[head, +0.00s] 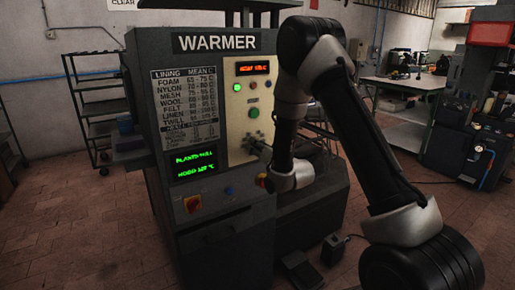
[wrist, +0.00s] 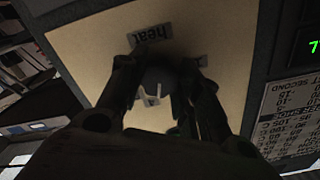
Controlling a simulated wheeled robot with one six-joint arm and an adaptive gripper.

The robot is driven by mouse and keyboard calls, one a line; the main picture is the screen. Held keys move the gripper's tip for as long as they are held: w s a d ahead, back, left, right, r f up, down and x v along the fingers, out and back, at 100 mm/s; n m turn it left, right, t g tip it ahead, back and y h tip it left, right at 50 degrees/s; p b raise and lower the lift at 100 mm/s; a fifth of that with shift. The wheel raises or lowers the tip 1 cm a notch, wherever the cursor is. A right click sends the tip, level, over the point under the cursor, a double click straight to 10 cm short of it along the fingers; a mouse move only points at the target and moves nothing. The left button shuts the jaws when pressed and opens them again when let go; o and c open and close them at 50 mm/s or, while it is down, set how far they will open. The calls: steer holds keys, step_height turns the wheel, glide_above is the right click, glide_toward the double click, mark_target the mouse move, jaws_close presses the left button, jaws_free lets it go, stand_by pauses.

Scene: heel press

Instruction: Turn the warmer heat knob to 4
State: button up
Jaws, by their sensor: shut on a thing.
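The warmer (head: 150,60) is a dark grey cabinet with a cream control panel (head: 236,105). My gripper (head: 257,144) reaches the lower part of that panel from the right. In the wrist view my gripper (wrist: 162,72) is shut on the dark round heat knob (wrist: 160,78), one finger on each side. A "heat" label (wrist: 152,33) sits by the knob. A small pale mark that looks like a 4 (wrist: 151,101) shows beside it. The fingers hide much of the dial, and I cannot tell where the knob points.
The panel also carries a lit green lamp (head: 236,87), a red display (head: 253,68) and buttons. A lining chart (head: 189,105) and green-text screen (head: 194,164) are on the left. Foot pedals (head: 303,270) lie on the floor.

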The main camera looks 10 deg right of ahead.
steer(key=o, duration=1)
steer(key=shift+o, duration=0.2)
steer(key=shift+s, duration=0.1)
steer(key=v, duration=0.7)
steer(key=shift+s+d, duration=0.1)
